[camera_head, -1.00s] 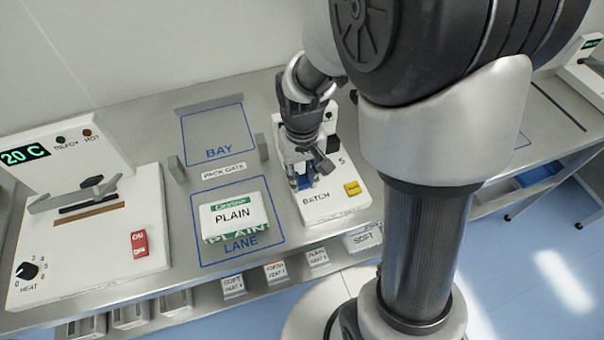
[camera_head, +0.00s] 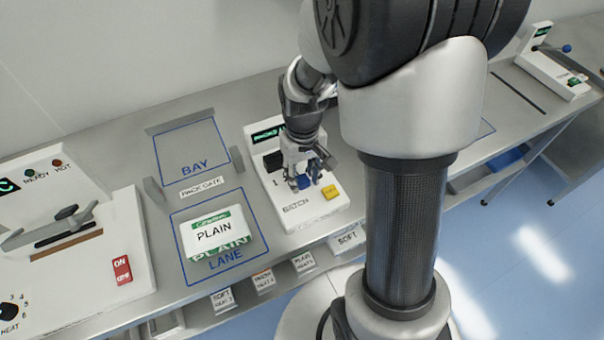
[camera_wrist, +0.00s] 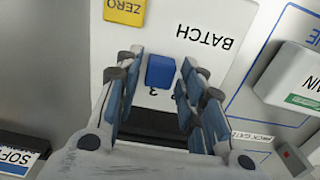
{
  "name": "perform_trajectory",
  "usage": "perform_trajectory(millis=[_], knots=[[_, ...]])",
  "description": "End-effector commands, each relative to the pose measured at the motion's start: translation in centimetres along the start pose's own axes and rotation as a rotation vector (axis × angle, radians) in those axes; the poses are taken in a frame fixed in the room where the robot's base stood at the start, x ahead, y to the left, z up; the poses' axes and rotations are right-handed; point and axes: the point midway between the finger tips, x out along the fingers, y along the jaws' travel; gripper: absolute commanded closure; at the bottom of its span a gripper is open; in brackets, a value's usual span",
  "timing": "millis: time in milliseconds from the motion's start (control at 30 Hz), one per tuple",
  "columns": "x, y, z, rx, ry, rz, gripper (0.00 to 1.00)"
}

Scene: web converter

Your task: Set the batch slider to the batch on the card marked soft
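The batch slider is a blue knob (camera_wrist: 161,71) on the white batch unit (camera_head: 312,212). In the head view my gripper (camera_head: 308,183) is over the unit and partly hides the slot and scale.
A yellow ZERO button (camera_head: 331,192) is near the knob. A green display (camera_head: 268,135) on the unit is partly covered. A PLAIN pack (camera_head: 214,232) lies in the lane to the left. Small cards (camera_head: 263,281) line the lower shelf. A heater unit (camera_head: 90,260) stands further left.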

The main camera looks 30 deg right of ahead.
Motion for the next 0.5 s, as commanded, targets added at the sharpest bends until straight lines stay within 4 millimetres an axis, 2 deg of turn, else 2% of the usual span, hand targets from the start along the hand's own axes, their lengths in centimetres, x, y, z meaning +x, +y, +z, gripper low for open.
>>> perform_trajectory(millis=[367,500], knots=[[-0.03,-0.01,0.01,0.0,0.0,0.0,0.55],[-0.94,0.0,-0.08,0.0,0.003,0.0,0.55]])
